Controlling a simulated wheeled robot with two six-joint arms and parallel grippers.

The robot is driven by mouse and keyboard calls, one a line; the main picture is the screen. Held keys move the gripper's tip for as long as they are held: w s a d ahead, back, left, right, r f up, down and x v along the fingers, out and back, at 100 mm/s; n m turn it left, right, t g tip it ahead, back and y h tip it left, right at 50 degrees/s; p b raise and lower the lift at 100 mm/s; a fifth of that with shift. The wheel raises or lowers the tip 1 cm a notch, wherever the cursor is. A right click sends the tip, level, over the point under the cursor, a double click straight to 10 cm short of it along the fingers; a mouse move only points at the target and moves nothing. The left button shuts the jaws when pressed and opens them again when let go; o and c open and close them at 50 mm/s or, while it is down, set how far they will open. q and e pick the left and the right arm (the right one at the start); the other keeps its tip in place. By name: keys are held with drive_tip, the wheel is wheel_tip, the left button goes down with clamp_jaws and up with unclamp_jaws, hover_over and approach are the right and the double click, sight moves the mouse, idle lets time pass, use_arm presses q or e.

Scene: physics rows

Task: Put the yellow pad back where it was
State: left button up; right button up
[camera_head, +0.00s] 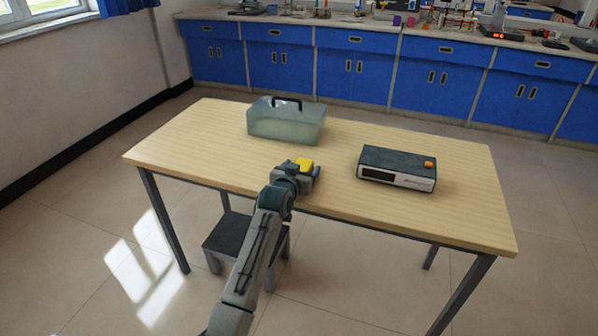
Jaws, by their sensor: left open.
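The yellow pad (306,163) is a small bright yellow block near the middle of the wooden table (220,155), in front of the clear bin. My left gripper (309,170) reaches in from the bottom of the view and is right at the pad, overlapping its near side. The gripper is open. It hides part of the pad, and I cannot tell whether the fingers touch it or whether the pad rests on the table. My right gripper is not in view.
A clear bin (285,126) with a dark handle stands at the back of the table. A dark stool (232,236) stands under the table. The table's left and right ends are clear.

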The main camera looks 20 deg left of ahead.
use_arm(q)
drive_tip(key=s+r, duration=0.2)
drive_tip(key=s, duration=1)
drive_tip(key=s+a+f+g, duration=0.1)
drive_tip(key=s+f+g, duration=0.2)
drive_tip(key=s+f, duration=0.3)
drive_tip(key=s+a+f+g, duration=0.1)
drive_tip(key=s+f+g, duration=0.1)
drive_tip(key=s+f, duration=0.5)
drive_tip(key=s+a+f+g+y, duration=0.1)
drive_tip(key=s+g, duration=0.5)
drive_tip(key=s, duration=1.9)
drive_tip(key=shift+s+a+f+m+g+p, duration=0.3)
drive_tip(key=shift+s+a+f+g+p, duration=0.15)
drive_tip(key=shift+a+f, duration=0.15)
